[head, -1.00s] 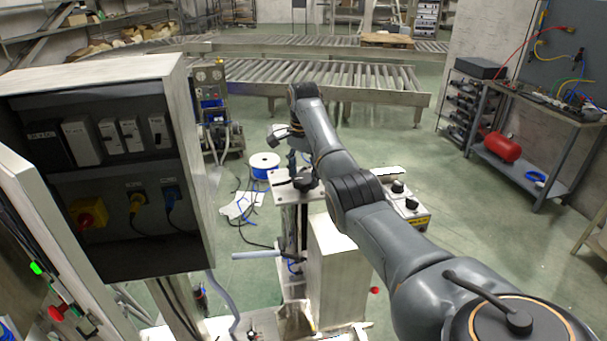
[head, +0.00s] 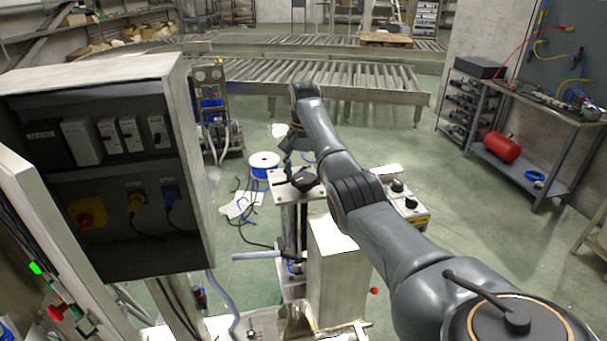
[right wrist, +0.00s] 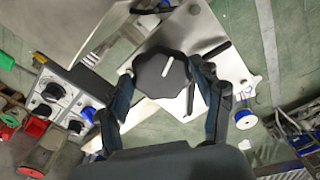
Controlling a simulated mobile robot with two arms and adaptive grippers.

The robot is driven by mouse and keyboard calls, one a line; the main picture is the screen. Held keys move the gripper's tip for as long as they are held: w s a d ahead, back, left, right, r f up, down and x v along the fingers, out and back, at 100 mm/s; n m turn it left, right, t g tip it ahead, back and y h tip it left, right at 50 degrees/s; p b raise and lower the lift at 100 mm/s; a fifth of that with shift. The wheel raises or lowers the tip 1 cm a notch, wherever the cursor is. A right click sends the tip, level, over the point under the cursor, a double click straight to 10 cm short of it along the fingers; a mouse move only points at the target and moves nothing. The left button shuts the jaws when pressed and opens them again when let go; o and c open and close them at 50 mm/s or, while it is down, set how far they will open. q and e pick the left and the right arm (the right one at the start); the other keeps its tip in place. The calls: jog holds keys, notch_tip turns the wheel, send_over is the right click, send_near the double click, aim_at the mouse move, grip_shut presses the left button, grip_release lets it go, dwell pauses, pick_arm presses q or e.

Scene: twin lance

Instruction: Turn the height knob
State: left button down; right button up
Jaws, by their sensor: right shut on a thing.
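The height knob (right wrist: 163,77) is a black, lobed knob with a white pointer line, on a pale metal plate (right wrist: 222,67) in the right wrist view. My right gripper (right wrist: 162,71) is shut on it, one dark finger on each side of its rim. In the head view the knob (head: 303,181) shows small and dark on top of the post, and my right gripper (head: 292,174) reaches down to it, partly hidden by my arm. My left gripper is not in view.
A control box (head: 412,213) with dark knobs stands right of the post. A large electrical cabinet (head: 100,180) fills the left side. A blue and white cable reel (head: 264,163) and loose cables lie on the floor behind. A roller conveyor (head: 330,76) stands farther back.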

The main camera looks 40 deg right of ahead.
jog(key=n, duration=0.4)
jog(key=shift+d+n, duration=0.1)
jog(key=shift+n, duration=0.3)
jog(key=n, duration=0.3)
jog(key=shift+s+n, duration=0.1)
jog(key=shift+n, duration=0.2)
jog(key=n, duration=0.4)
jog(key=shift+d+r, duration=0.1)
jog(key=shift+d, duration=0.05)
jog(key=n, duration=0.4)
jog(key=shift+d, duration=0.1)
jog(key=n, duration=0.4)
jog(key=shift+n, duration=0.3)
jog(key=n, duration=0.4)
jog(key=shift+w+d+n, duration=0.1)
jog(key=shift+w+n, duration=0.1)
jog(key=shift+n, duration=0.1)
jog(key=n, duration=0.4)
jog(key=shift+w, duration=0.15)
jog(key=shift+n, duration=1.9)
